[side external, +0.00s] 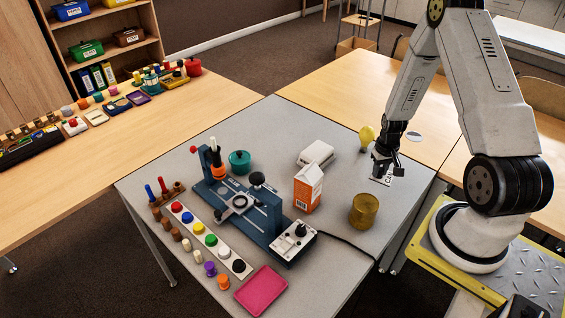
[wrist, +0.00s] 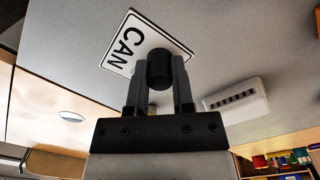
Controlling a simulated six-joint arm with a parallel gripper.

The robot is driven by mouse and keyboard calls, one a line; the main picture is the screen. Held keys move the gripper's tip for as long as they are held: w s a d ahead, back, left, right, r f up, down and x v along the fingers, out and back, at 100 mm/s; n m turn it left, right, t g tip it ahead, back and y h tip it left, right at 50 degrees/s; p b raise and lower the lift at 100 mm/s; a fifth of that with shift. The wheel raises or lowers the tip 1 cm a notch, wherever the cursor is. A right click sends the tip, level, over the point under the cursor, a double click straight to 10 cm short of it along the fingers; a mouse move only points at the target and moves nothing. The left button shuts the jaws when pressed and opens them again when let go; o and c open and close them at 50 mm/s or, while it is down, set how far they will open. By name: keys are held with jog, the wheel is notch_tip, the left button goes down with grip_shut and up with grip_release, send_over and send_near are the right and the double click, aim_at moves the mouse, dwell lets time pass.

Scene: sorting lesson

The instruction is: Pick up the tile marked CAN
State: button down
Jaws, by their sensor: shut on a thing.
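The CAN tile (wrist: 124,46) is a white plate with a black border, black lettering and a dark round knob (wrist: 160,70). In the wrist view my gripper (wrist: 161,80) has one finger on each side of the knob and is shut on it. In the side view my gripper (side external: 384,168) points down at the right of the grey table, with the tile (side external: 385,181) just under it, mostly covered. I cannot tell whether the tile touches the table or is slightly above it.
A yellow bulb (side external: 366,137) stands close behind my gripper, and a gold can (side external: 364,210) stands in front. An orange and white carton (side external: 308,188), a white slotted box (side external: 315,153) and a blue fixture (side external: 245,207) are further left. A cable (side external: 350,245) crosses the table's front.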

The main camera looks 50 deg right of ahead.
aim_at(383, 182)
jog(key=r, duration=0.1)
jog(key=s+a+r, duration=0.1)
jog(key=s+r, duration=0.1)
jog(key=shift+s+a+r, duration=0.2)
jog(key=shift+a+r, duration=0.15)
jog(key=s+a+r, duration=0.3)
jog(key=s+a, duration=0.2)
jog(key=s, duration=0.2)
jog(key=shift+s+r, duration=0.15)
jog(key=shift+r, duration=0.25)
